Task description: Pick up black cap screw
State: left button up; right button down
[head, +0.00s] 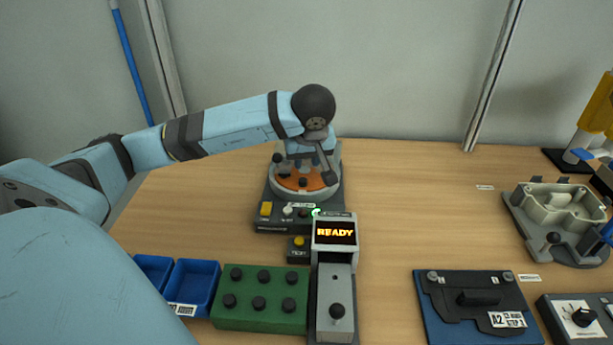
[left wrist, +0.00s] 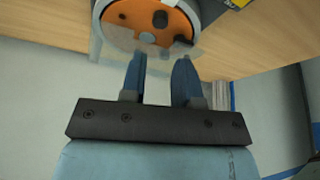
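Several black cap screws, round-headed and dark, stand in the green block (head: 262,318) at the lower left of the head view. Small dark pieces also sit on the orange disc (head: 298,180) of the round feeder; I cannot tell whether they are loose screws. In the left wrist view the orange disc (left wrist: 148,20) shows with a dark piece (left wrist: 160,19) on it. My left gripper (head: 298,162) is over this disc, pointing down. Its two blue fingers (left wrist: 160,62) are apart with nothing between them. My right gripper is not in view.
A grey device with a lit READY display (head: 335,232) stands in front of the feeder. Blue bins (head: 193,285) are left of the green block. A blue fixture (head: 440,325) and a grey housing (head: 535,205) stand right.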

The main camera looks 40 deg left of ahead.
aim_at(303, 180)
pick_arm(q)
jog(key=x, duration=0.9)
grip_shut()
